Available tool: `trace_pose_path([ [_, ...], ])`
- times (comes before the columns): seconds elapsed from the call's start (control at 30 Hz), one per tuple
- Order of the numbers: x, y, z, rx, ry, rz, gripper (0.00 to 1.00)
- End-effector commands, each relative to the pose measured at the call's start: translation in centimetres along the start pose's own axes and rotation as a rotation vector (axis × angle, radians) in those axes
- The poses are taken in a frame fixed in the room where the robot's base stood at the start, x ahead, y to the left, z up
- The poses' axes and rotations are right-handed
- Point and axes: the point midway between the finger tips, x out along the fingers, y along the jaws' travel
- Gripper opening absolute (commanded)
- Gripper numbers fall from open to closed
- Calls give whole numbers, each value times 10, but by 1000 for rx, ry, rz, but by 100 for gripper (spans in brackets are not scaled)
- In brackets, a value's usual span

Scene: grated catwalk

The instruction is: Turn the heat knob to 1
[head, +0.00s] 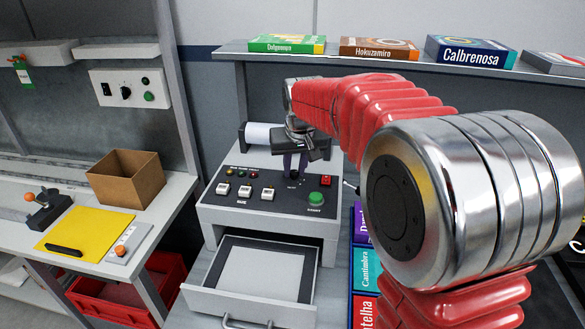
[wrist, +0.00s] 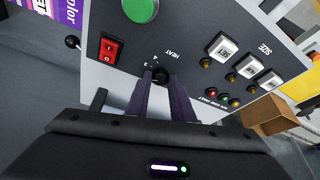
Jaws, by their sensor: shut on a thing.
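The heat knob (wrist: 161,74) is a small dark round knob on the sloped dark panel of a grey machine (head: 228,219). In the wrist view the word HEAT and small scale figures are printed beside it, upside down. My gripper (wrist: 161,84) has its two dark purple fingers on either side of the knob, shut on it. In the head view my gripper (head: 293,168) reaches down to the panel from above, and its fingers mostly hide the knob. I cannot tell which figure the knob points to.
A red rocker switch (wrist: 110,49) and a green button (wrist: 140,8) are close to the knob. White SIZE buttons (head: 245,190) and small lamps are on its other side. An open drawer (head: 250,290) juts out below. A cardboard box (head: 125,182) stands at left.

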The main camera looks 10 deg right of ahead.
Motion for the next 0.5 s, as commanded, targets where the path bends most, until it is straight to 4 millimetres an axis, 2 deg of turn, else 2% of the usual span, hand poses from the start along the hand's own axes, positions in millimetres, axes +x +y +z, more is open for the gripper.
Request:
trace_pose_path([
  [0.5,-2,4,-5,-343,11,-142,0],
])
